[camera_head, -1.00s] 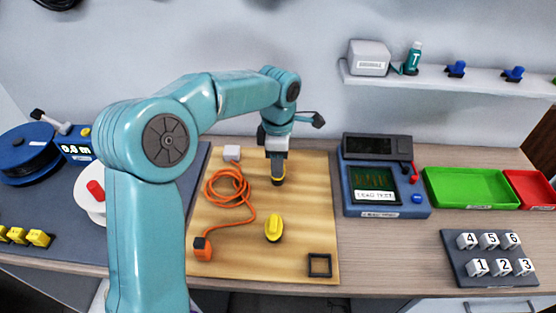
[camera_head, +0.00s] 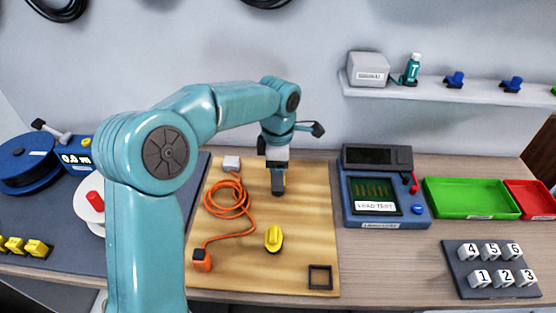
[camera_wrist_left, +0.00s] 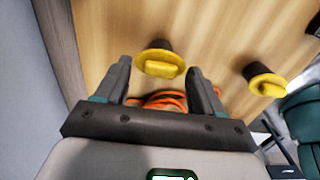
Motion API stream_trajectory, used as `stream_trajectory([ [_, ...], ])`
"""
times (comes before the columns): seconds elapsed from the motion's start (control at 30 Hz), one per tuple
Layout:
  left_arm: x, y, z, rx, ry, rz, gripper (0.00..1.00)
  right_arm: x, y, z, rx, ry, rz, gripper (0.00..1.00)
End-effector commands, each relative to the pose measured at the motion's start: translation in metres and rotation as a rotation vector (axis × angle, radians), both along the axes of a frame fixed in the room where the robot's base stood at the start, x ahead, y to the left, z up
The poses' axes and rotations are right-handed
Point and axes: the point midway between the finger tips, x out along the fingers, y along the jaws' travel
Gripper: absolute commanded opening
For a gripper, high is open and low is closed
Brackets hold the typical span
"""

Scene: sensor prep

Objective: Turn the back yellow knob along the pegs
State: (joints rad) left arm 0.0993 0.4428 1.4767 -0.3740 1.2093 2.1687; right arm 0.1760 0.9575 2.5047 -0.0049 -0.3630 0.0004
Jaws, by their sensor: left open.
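Two yellow knobs stand on the wooden board (camera_head: 310,225). The front yellow knob (camera_head: 274,238) is in plain sight in the head view, and it shows at the right of the left wrist view (camera_wrist_left: 266,85). The back yellow knob (camera_wrist_left: 160,64) shows on its dark base in the wrist view; in the head view my gripper hides it. My left gripper (camera_head: 278,190) points down over the back knob. Its fingers (camera_wrist_left: 160,78) are open, one on each side of the knob in the wrist picture; I see no contact. No pegs can be made out. My right gripper is not in view.
An orange cable (camera_head: 245,208) lies on the board left of the knobs. A black square frame (camera_head: 320,278) is at its front right. A blue tester (camera_head: 377,212) stands right of the board, a reel (camera_head: 92,212) to the left. The board's right side is mostly clear.

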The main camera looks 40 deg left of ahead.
Motion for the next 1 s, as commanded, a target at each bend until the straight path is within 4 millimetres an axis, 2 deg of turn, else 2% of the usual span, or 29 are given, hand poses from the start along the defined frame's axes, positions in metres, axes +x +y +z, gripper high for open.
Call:
stream_trajectory([
  [0.17,0.001,0.0,0.027,-0.001,-0.006,-0.001,0.68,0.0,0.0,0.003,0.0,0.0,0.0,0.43],
  [0.4,0.001,0.0,0.093,0.0,-0.007,0.0,0.68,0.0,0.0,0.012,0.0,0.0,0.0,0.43],
  [0.6,0.0,0.0,0.138,0.0,-0.007,0.001,0.68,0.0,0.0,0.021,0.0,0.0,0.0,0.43],
  [0.8,0.0,0.0,0.16,0.0,-0.004,0.001,0.68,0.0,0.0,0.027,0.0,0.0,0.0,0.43],
  [1.0,0.0,0.0,0.163,0.0,-0.004,0.0,0.68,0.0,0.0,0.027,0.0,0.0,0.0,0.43],
])
